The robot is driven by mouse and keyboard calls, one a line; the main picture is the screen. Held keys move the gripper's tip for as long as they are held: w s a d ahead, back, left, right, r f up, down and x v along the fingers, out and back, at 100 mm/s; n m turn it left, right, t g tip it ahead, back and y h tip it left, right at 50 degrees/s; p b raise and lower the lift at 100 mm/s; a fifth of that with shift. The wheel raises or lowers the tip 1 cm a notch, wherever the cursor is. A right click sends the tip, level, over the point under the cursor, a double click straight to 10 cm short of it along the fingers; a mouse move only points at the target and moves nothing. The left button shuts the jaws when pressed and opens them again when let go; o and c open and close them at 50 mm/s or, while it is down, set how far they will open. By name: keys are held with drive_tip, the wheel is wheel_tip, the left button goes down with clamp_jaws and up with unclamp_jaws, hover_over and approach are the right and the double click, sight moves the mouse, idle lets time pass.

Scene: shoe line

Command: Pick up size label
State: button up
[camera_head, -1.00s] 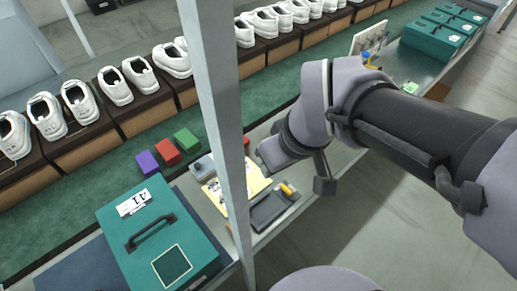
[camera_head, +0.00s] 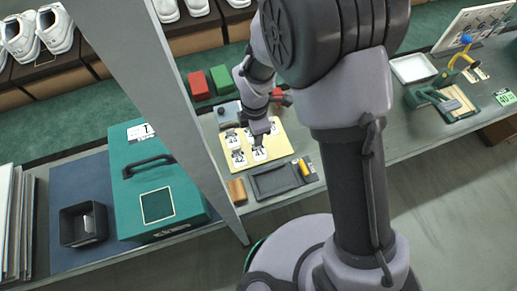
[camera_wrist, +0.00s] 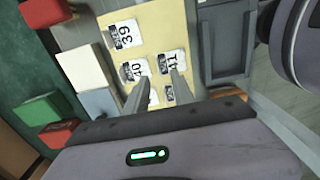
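Several white size labels with black numbers lie on a pale yellow board (camera_head: 285,150). In the wrist view I read label 39 (camera_wrist: 124,34), label 40 (camera_wrist: 133,70) and label 41 (camera_wrist: 172,61); another label is partly hidden by a finger. My gripper (camera_head: 258,142) is over the board in the head view, close to label 41 (camera_head: 259,154). In the wrist view my gripper (camera_wrist: 161,77) has its two fingers apart, with nothing visible held between them. The fingers overlap the labels in the picture; I cannot tell whether they touch.
A dark tray (camera_head: 274,181) lies in front of the board, beside a wooden block (camera_head: 237,191). Red (camera_head: 199,86) and green (camera_head: 222,79) blocks are behind. A teal box (camera_head: 190,203) stands left, beyond a grey post (camera_head: 165,75). A green tool (camera_head: 438,99) is at right.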

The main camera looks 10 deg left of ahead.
drive_tip(key=f+b, duration=0.3)
drive_tip(key=f, duration=0.2)
drive_tip(key=shift+w+f, duration=0.2)
drive_tip(key=shift+r, duration=0.2)
drive_tip(key=shift+c, duration=0.2)
clamp_jaws()
wheel_tip(320, 180, up, 10)
drive_tip(key=p, duration=0.4)
drive_tip(key=shift+p, duration=0.4)
drive_tip(key=shift+d, duration=0.1)
